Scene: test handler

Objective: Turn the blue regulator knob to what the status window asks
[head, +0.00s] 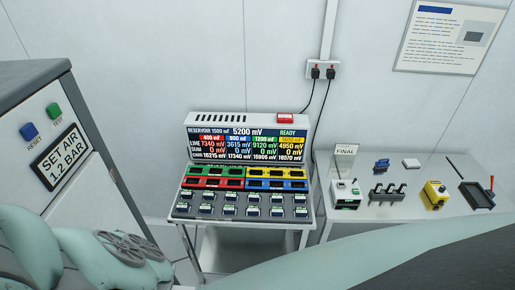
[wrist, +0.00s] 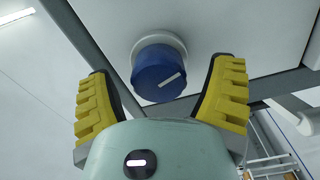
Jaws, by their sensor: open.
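The blue regulator knob (wrist: 158,75) shows in the wrist view, on a pale collar on a light panel. It carries a white pointer line that slants up to the right. My gripper (wrist: 162,85) is open, with one yellow-padded finger on each side of the knob. Neither finger seems to touch it. The status window (head: 61,145) on the cabinet at left in the head view reads "SET AIR 1.2 BAR". The knob and my gripper's fingers cannot be made out in the head view.
The grey cabinet has a blue RESET button (head: 29,132) and a green button (head: 54,110). A test console (head: 247,137) with a lit display stands in the middle. A side table (head: 375,213) at right holds small devices. My arm crosses the lower foreground.

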